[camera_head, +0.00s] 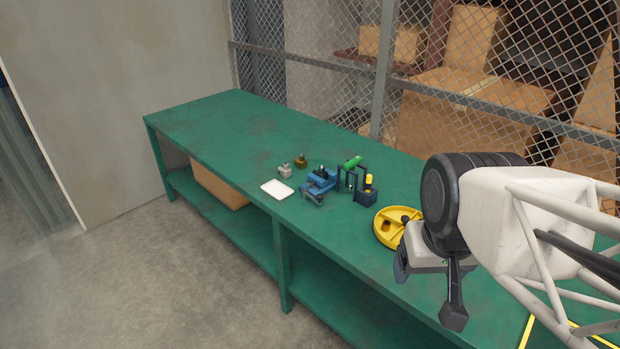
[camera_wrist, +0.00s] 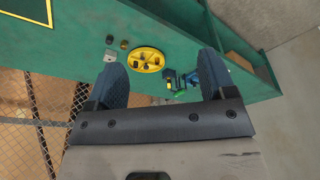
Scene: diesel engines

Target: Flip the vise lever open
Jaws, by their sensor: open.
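The blue vise (camera_head: 319,182) sits on the green workbench (camera_head: 215,120) in the head view, near the middle of its top. Its dark and grey parts are too small to tell which one is the lever or how it stands. My gripper (camera_head: 428,290) is at the right of the head view, above the bench and well apart from the vise. In the wrist view my gripper (camera_wrist: 160,68) is open, with two blue fingers spread and nothing between their tips. The vise is hard to make out there, near or behind the right finger.
A dark stand with a green piece (camera_head: 352,163) and a dark blue holder with a yellow top (camera_head: 367,191) stand right of the vise. A yellow round tray (camera_head: 381,238) is nearer my gripper. A white tray (camera_head: 277,189) lies left. Wire mesh (camera_head: 330,50) runs behind.

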